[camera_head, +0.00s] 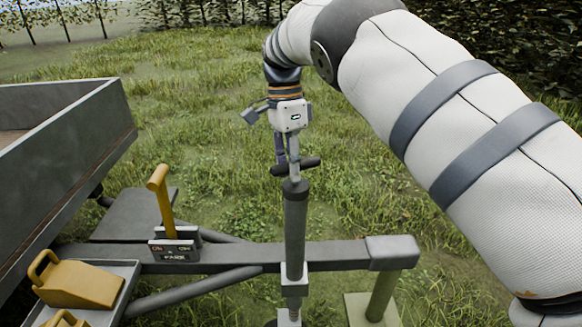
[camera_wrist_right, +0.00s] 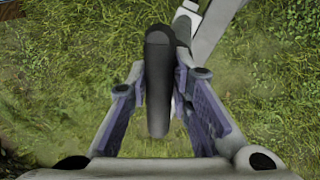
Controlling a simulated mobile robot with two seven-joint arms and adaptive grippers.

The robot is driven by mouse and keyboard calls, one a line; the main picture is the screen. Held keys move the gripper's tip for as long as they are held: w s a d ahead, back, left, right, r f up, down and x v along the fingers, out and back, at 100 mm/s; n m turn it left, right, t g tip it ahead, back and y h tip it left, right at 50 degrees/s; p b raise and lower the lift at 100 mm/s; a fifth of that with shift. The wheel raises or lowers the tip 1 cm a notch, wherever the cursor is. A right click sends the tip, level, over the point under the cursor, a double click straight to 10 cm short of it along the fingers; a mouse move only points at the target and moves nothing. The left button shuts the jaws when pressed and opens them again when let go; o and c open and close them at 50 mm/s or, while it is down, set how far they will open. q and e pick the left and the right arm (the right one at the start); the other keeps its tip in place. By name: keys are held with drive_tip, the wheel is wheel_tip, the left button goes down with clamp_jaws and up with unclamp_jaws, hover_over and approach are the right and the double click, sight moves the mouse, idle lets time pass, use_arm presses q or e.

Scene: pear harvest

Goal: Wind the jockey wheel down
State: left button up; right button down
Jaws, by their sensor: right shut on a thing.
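The jockey wheel's dark upright tube (camera_head: 295,225) stands clamped to the trailer's drawbar, with a threaded part below it. The wheel itself is at or below the bottom edge and mostly hidden. A crank with a dark handle (camera_head: 306,163) sits on top of the tube. My right gripper (camera_head: 284,160) reaches down from above and is shut on this handle. My left gripper is not in view.
The grey trailer bed (camera_head: 75,150) stands at the left. A yellow lever (camera_head: 161,197) rises from the drawbar (camera_head: 225,257). A yellow wheel chock (camera_head: 80,283) lies in a tray at lower left. The coupling end (camera_head: 393,252) is above a post (camera_head: 382,295). Grass surrounds everything.

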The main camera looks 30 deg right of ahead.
drive_tip(key=shift+f+m+y, duration=0.1)
drive_tip(key=shift+m+y, duration=0.3)
drive_tip(key=shift+m, duration=1.8)
drive_tip(key=c, duration=1.4)
unclamp_jaws()
drive_tip(key=shift+c, duration=0.2)
drive_tip(key=shift+w, duration=0.1)
drive_tip(key=v, duration=0.7)
drive_tip(key=shift+r, duration=0.3)
